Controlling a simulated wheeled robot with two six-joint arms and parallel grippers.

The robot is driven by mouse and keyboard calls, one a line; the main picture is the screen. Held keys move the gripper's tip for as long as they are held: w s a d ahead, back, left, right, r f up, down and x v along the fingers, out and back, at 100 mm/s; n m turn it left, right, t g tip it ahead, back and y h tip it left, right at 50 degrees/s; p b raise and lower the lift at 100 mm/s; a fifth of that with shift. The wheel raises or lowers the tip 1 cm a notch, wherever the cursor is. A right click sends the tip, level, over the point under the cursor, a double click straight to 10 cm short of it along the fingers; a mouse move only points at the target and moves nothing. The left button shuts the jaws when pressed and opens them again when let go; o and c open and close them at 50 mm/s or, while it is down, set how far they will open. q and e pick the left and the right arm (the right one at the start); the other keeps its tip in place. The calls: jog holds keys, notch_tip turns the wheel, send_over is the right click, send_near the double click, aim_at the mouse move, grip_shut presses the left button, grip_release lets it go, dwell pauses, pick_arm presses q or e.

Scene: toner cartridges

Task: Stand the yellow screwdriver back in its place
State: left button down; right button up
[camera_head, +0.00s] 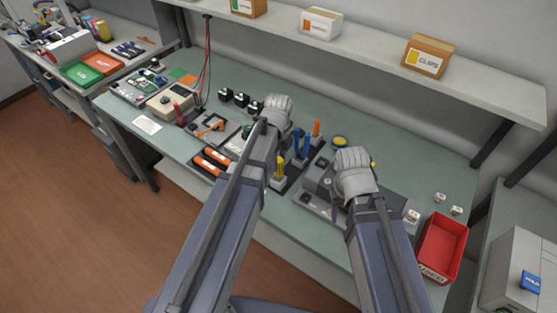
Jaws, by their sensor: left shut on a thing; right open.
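The yellow screwdriver (279,163) shows as an upright yellow handle just below my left wrist, above a pale block-like piece (278,183). My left gripper (276,140) is over it and shut on it; the arm hides most of the fingers and the grip. Whether the screwdriver's lower end is seated cannot be told. Beside it, blue-handled tools (297,141) and an orange-handled tool (316,129) stand upright in a dark stand (292,176). My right gripper (347,203) is open above a grey device (319,182); its fingers are largely hidden.
A red bin (443,247) stands at the right front, with small pale pieces (440,197) near it. A yellow-and-blue round item (340,141) lies behind the grey device. A dark tray with orange items (212,161) is left of my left arm. A shelf with boxes (428,56) hangs behind.

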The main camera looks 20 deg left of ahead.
pick_arm(q)
jog(key=shift+f+b, duration=0.45)
dwell(0.3)
jog(key=shift+c, duration=1.7)
grip_release()
jog(key=shift+r, duration=0.1)
notch_tip(320, 180, up, 8)
jog(key=p, duration=0.8)
jog(key=shift+f, duration=0.2)
